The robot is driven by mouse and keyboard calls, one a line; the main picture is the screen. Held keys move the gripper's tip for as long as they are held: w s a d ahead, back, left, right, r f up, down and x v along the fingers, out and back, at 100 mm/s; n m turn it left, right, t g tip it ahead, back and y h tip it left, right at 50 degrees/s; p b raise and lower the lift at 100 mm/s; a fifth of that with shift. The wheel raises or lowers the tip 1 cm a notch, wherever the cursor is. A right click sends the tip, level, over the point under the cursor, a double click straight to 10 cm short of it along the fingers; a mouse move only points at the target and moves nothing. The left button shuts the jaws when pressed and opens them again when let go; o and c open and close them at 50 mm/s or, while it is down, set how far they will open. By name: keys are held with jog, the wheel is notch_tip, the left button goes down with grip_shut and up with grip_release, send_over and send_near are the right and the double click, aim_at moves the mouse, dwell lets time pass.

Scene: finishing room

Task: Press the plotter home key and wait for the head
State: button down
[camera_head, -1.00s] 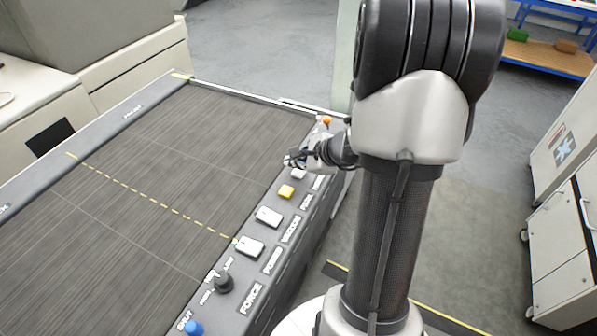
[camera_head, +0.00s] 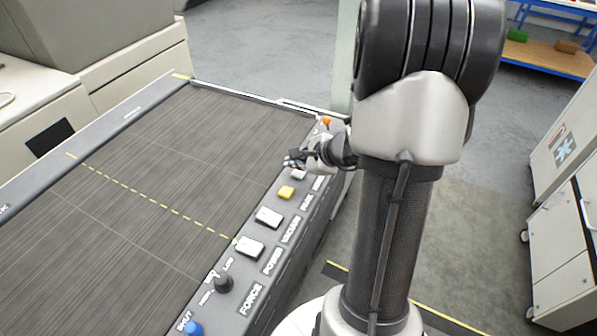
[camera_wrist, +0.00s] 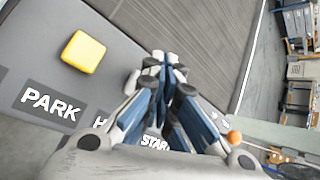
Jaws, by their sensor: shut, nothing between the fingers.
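The plotter (camera_head: 130,190) has a wide dark ribbed bed and a control strip along its right edge. The home key (camera_head: 298,174) is a small pale key just beyond the yellow park key (camera_head: 286,192). My gripper (camera_head: 290,161) is shut and empty, over the far part of the strip, just above and beyond the home key. In the wrist view its fingertips (camera_wrist: 165,60) are together, right of the yellow key (camera_wrist: 83,51). There the gripper hides the home key and all but the H of its label. I cannot tell whether the fingers touch the key.
An orange button (camera_head: 326,121) is at the strip's far end. Nearer are two white rocker switches (camera_head: 268,217), a black knob (camera_head: 224,283) and a blue button (camera_head: 193,328). A white cabinet (camera_head: 565,190) stands at the right, with open floor between.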

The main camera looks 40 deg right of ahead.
jog(key=shift+f, duration=0.2)
jog(key=shift+f+b, duration=0.25)
jog(key=shift+b, duration=0.3)
jog(key=shift+f+b, duration=0.5)
jog(key=shift+b, duration=0.1)
dwell(0.4)
dwell(0.3)
jog(key=shift+r+p, duration=0.65)
jog(key=shift+r, duration=0.3)
